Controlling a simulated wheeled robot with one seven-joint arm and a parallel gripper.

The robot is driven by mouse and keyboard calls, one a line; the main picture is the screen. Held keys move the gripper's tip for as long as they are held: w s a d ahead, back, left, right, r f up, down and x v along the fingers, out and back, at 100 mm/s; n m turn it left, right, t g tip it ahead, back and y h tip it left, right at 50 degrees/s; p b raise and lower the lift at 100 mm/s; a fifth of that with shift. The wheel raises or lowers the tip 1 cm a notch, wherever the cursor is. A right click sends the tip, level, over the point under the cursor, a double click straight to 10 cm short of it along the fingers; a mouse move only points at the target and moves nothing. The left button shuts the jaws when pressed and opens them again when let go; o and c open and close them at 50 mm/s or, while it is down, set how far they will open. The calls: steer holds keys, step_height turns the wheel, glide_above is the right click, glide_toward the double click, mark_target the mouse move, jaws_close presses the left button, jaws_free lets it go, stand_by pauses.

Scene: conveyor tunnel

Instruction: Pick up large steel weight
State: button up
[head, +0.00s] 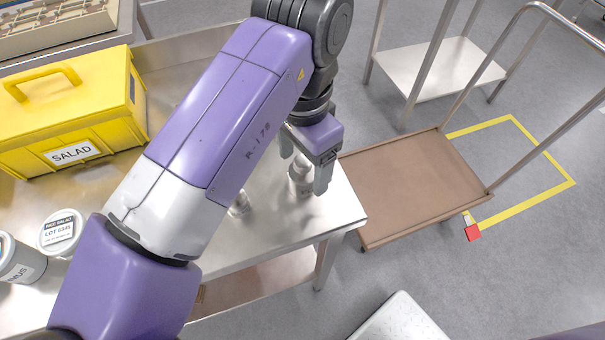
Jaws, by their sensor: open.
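A steel weight (298,185), the larger-looking of two, stands near the right end of the steel table (290,236). My gripper (305,167) is open, with its fingers pointing down. One finger shows on each side of this weight's upper part in the picture. I cannot tell whether the fingers touch it. A second, smaller-looking steel weight (239,205) stands to the left, partly hidden by my arm.
A yellow box labelled SALAD (70,115) and lidded white tubs (62,232) stand on the table's left. A brown-decked cart (415,185) is right of the table. A red and white object (473,232) lies by yellow floor tape.

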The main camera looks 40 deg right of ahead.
mark_target(302, 174)
step_height(302, 174, down, 3)
steer(key=shift+f, duration=0.2)
steer(key=shift+r, duration=0.1)
jaws_close()
